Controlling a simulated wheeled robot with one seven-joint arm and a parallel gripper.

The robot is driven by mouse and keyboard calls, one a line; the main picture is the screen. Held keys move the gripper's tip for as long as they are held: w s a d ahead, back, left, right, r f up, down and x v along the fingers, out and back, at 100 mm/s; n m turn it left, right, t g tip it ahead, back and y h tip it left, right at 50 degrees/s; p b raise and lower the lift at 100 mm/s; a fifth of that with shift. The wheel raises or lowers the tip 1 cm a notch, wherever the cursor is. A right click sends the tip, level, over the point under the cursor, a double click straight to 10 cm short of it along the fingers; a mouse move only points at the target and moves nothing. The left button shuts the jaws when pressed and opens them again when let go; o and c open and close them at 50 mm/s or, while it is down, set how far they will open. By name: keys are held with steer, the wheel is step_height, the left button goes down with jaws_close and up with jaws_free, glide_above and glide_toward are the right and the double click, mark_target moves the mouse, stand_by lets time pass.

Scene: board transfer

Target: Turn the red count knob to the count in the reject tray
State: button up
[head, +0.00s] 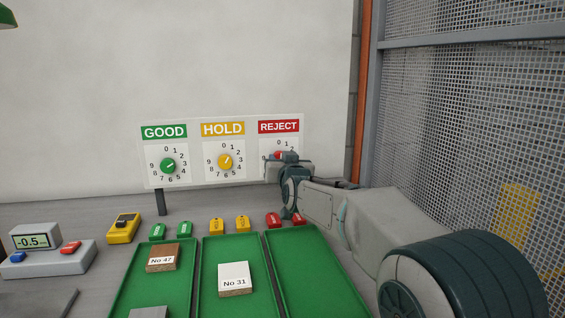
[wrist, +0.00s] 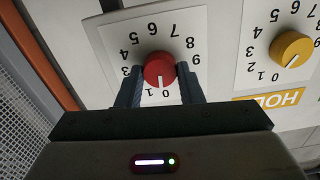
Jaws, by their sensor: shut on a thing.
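The red count knob (wrist: 160,69) sits on the dial under the REJECT label (head: 278,126). My gripper (wrist: 160,90) is shut on the knob, one finger on each side, as the upside-down wrist view shows. The knob's white mark points down in that view, toward the 0 and 1; I cannot tell exactly which. The 2 is hidden behind a finger. In the head view my gripper (head: 284,158) covers most of this dial. The reject tray (head: 305,270), the green right-hand one, shows no boards in its visible part; its near end is cut off.
The yellow knob (head: 225,162) and green knob (head: 168,166) are to the left on the same panel. A brown board (head: 163,252) lies in the left tray, a white-topped board (head: 234,272) in the middle tray. A mesh fence (head: 470,110) stands at right.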

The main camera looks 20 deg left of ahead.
steer(key=shift+f+n, duration=0.1)
steer(key=shift+n, duration=0.5)
steer(key=o, duration=1)
steer(key=shift+c, duration=0.2)
steer(key=v, duration=1.3)
steer(key=shift+s+d, duration=0.25)
steer(key=shift+d, duration=0.05)
